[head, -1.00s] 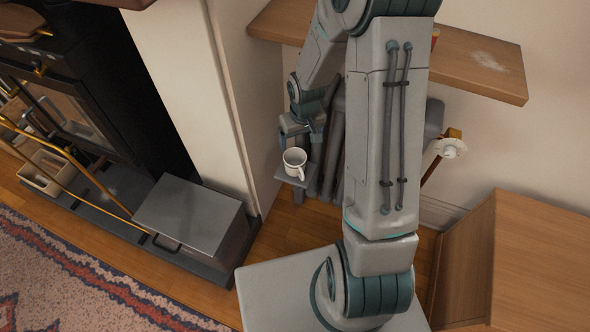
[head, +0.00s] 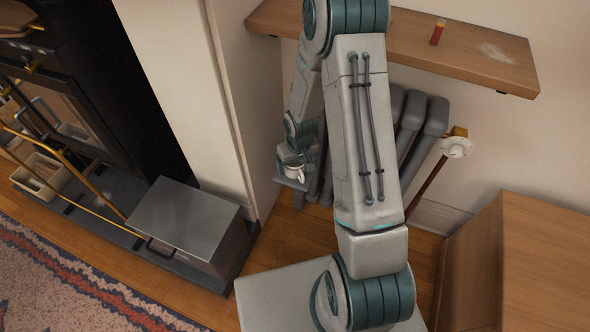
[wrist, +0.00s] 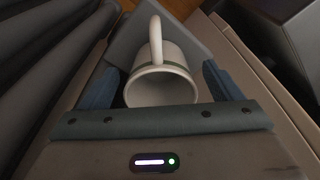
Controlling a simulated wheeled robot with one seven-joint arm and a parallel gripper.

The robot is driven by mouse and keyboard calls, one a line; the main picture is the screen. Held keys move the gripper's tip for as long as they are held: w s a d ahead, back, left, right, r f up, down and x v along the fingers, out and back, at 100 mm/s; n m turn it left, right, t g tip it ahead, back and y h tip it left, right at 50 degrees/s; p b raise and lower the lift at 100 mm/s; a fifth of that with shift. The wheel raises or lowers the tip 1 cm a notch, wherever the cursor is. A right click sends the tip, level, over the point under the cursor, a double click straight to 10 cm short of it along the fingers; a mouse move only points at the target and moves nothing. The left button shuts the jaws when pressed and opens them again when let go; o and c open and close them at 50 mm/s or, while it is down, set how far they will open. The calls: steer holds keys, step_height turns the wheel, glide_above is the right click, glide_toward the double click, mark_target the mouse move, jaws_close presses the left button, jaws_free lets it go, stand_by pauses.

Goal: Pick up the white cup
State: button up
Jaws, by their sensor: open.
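The white cup (head: 295,173) stands on a small grey ledge (head: 290,184) beside the radiator, partly hidden by my gripper (head: 291,160). In the wrist view the cup (wrist: 170,60) shows its open mouth and its handle, with a greenish band near the rim. My gripper (wrist: 160,84) is open, with its blue fingers on the left and right sides of the cup. I see no clear contact between the fingers and the cup. The grey ledge (wrist: 122,45) shows behind the cup.
A grey radiator (head: 410,125) is close beside my gripper, below a wooden shelf (head: 470,50) holding a red cylinder (head: 437,32). A valve (head: 456,147) sticks out right of the radiator.

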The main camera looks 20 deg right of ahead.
steer(key=shift+w+f, duration=0.15)
steer(key=shift+f, duration=0.75)
steer(key=shift+r, duration=0.1)
steer(key=c, duration=1.2)
